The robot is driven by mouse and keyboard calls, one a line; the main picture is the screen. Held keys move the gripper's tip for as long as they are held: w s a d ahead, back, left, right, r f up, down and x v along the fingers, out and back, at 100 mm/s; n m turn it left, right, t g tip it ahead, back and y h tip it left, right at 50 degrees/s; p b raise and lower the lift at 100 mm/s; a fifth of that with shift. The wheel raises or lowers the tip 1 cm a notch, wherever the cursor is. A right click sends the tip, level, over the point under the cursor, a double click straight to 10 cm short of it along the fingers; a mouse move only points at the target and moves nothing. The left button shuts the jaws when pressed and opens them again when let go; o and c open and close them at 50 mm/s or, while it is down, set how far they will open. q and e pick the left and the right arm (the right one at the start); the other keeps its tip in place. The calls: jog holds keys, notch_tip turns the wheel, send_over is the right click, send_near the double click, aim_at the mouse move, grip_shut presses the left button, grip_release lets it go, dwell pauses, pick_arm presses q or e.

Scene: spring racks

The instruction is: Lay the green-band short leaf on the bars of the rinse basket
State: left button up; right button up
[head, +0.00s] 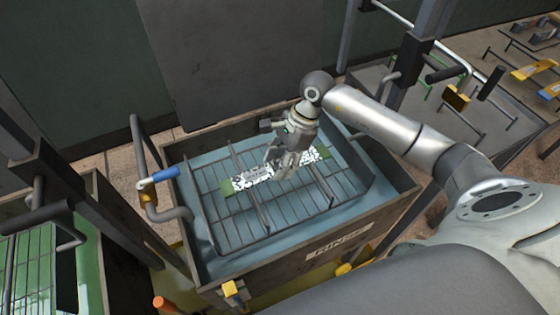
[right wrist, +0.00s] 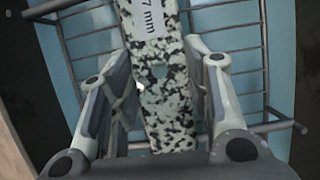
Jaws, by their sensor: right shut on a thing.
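The green-band short leaf (head: 250,177) is a flat strip, speckled black and white, with green toward its ends. It lies across the wire rinse basket (head: 245,242) in the head view, level or nearly so; I cannot tell whether it touches the bars. My right gripper (head: 284,168) reaches down over the basket and is shut on the leaf near its middle, hiding part of it. In the right wrist view the leaf (right wrist: 165,95) runs between the two fingers (right wrist: 160,85), with a white "7 mm" label at the top. My left gripper is not in view.
The basket sits in a tank (head: 338,243) of blue liquid with raised walls. A bent pipe handle with a blue grip (head: 165,173) stands at its left. A green tank (head: 90,240) is at lower left. A rack table (head: 480,115) with hooks is at right.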

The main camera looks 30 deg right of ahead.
jog(key=o, duration=1.3)
jog(key=shift+o, duration=0.2)
jog(key=shift+r+p, duration=0.2)
jog(key=shift+p, duration=0.15)
jog(key=shift+r+p, duration=0.4)
jog(key=shift+p, duration=0.05)
jog(key=b+v, duration=0.3)
jog(key=v, duration=0.8)
jog(key=shift+d+r, duration=0.25)
jog(key=shift+r, duration=0.05)
